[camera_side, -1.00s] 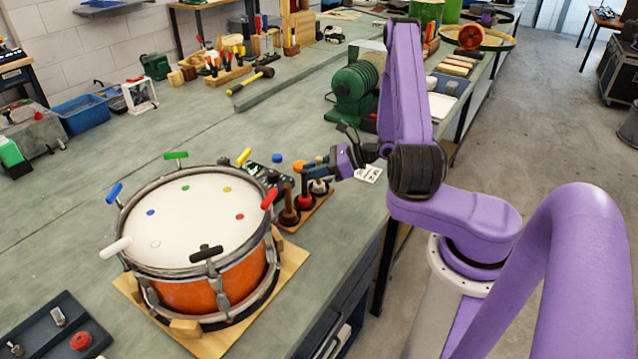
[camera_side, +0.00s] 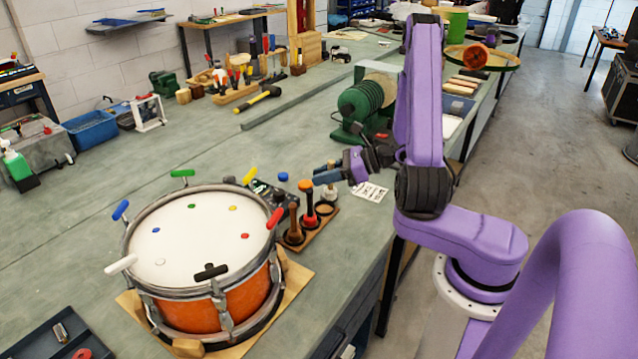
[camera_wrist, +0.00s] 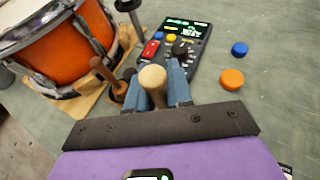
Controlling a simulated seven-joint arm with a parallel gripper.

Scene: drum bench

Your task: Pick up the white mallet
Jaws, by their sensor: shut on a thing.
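In the side view the mallet's pale lower part shows below the fingers, over or just behind an open round socket. Its lower end is hard to make out.
An orange drum (camera_side: 200,235) with coloured tuning handles stands left of the rack. A dark control box (camera_wrist: 180,47) lies behind the rack. Blue (camera_wrist: 240,49) and orange (camera_wrist: 232,79) discs lie near it. A green machine (camera_side: 365,105) stands farther back.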

